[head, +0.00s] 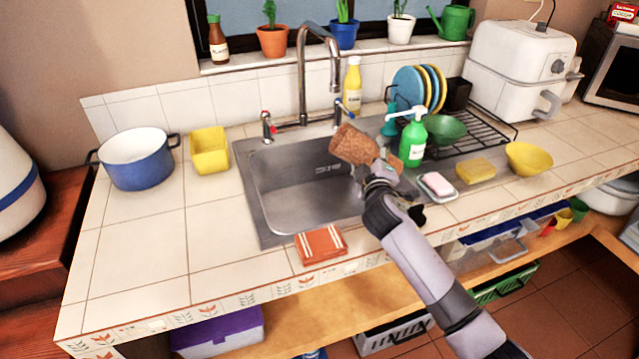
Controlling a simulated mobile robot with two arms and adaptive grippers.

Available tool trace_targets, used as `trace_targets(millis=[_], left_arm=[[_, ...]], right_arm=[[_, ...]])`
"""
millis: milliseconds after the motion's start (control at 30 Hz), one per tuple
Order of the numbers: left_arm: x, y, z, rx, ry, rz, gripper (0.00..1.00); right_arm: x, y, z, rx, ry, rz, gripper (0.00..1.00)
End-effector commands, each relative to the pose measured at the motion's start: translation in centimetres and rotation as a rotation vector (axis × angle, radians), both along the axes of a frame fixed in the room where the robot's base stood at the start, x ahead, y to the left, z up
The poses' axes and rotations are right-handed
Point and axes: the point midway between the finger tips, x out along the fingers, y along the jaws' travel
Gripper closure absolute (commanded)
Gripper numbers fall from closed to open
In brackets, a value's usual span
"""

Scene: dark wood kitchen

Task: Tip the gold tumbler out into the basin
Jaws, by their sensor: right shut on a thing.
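The gold tumbler (352,145), brownish gold with a mottled surface, is in my right gripper (377,166). The gripper is shut on it and holds it above the right part of the steel basin (290,196). The tumbler is tilted, with its wide end toward the upper left. Its inside is not clearly visible, and I cannot tell whether anything is in it. My gripper and wrist hide part of the tumbler and the basin's right edge. The visible basin floor looks empty. My left gripper is not in view.
The tap (303,85) rises behind the basin. A green soap bottle (412,140), pink soap (437,184) and dish rack (485,128) stand close to the right. A folded orange cloth (320,245) lies in front. A blue pot (138,165) and yellow container (209,152) stand left.

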Motion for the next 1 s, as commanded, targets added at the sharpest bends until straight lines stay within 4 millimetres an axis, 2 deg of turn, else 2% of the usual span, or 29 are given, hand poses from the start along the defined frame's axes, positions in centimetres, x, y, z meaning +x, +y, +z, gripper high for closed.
trace_targets(millis=[400,1000], left_arm=[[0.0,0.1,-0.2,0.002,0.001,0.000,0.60],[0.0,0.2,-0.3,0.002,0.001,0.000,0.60]], right_arm=[[0.0,-0.1,-1.9,-0.217,0.020,0.001,0.87],[0.1,0.7,-2.9,-0.321,0.034,0.001,0.87]])
